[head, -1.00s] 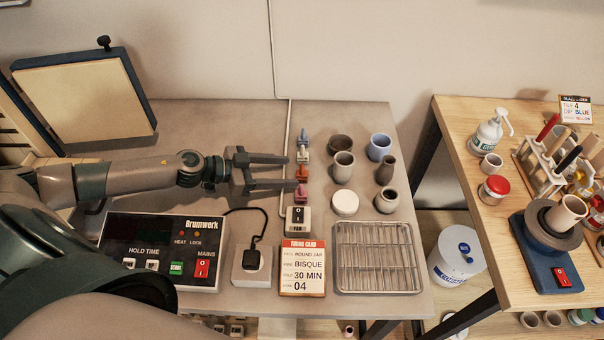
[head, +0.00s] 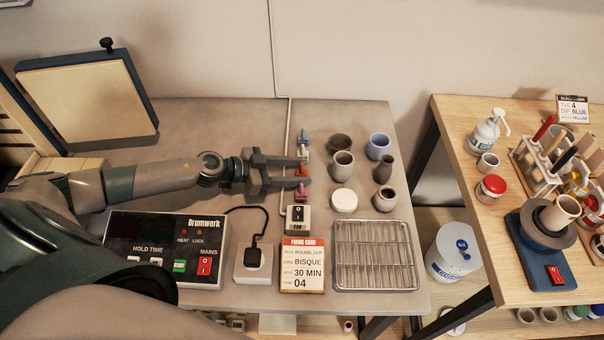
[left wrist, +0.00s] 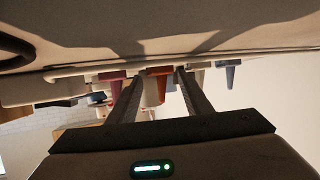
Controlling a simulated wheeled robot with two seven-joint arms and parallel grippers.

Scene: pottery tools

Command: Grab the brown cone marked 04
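A row of small cones stands on the grey bench: a blue-grey one (head: 304,136), a whitish one (head: 303,149), an orange-brown one (head: 302,170) and a dark red one (head: 301,191). Any mark on them is too small to read. My left gripper (head: 306,170) is open, its fingers reaching in from the left on either side of the orange-brown cone. In the left wrist view, which looks upside down, the orange-brown cone (left wrist: 157,88) sits between the two open fingers (left wrist: 158,76), the dark red cone (left wrist: 114,85) outside them. My right gripper is not in view.
A fan switch box (head: 296,218) stands just in front of the cones. Several pots and a white round jar (head: 344,201) stand to the right. A wire rack (head: 376,256), a firing card (head: 302,265) and a control box (head: 165,248) lie nearer.

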